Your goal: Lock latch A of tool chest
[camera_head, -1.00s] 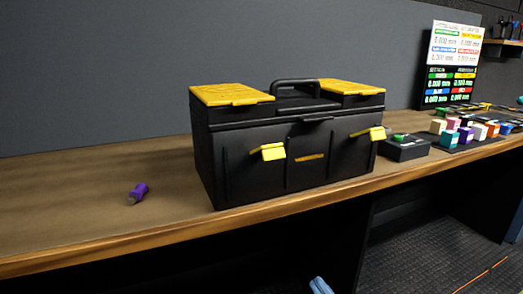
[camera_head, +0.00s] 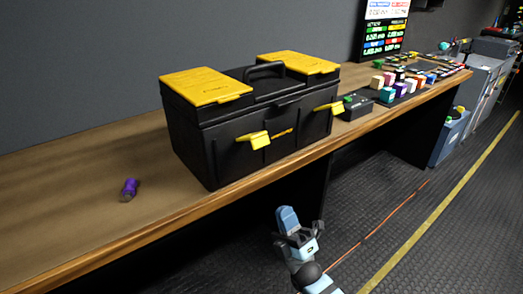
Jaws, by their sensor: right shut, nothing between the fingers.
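The black tool chest (camera_head: 205,150) with yellow lid panels stands upright on the wooden bench, its lid down. Two yellow latches stick out from its front: a nearer left one (camera_head: 256,139) and a farther right one (camera_head: 330,109). Both are swung outward from the front face. I cannot tell which one is latch A. My right gripper (camera_head: 287,217) is shut and empty, low in front of the bench, below and apart from the chest. My left gripper is not in view.
A small purple object (camera_head: 129,189) lies on the bench left of the chest. A black box with a green button (camera_head: 357,107) and several coloured blocks (camera_head: 400,89) sit to the right. The bench's front edge (camera_head: 190,214) lies between my gripper and the chest.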

